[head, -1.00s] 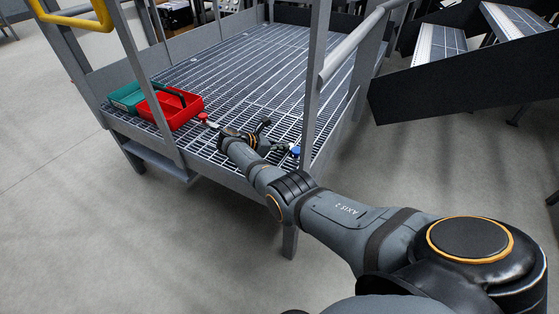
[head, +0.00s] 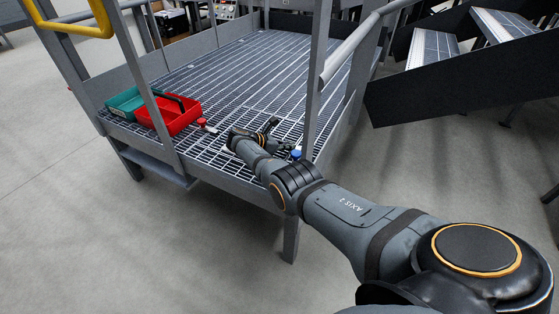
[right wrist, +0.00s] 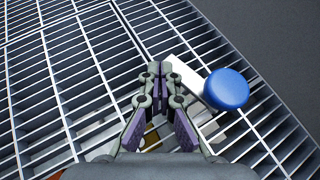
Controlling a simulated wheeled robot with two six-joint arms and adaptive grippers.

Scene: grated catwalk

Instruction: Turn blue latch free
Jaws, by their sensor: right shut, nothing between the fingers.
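The blue latch shows in the right wrist view as a round blue knob (right wrist: 227,89) on a pale flat bar that slants up to the left, over the grating. In the head view the blue latch (head: 296,154) is small, at the platform's front right corner beside the post. My right gripper (right wrist: 159,70) is shut and empty. Its fingertips are just left of the pale bar; I cannot tell whether they touch it. In the head view my right gripper (head: 284,145) is low over the grating, close to the knob. My left gripper is out of view.
A red latch (head: 206,124) sits left along the grated platform (head: 245,75). A red bin (head: 178,116) and a green bin (head: 124,103) stand at the left corner. A railing post (head: 316,85) rises just right of the blue latch. Dark steps (head: 455,80) stand further right.

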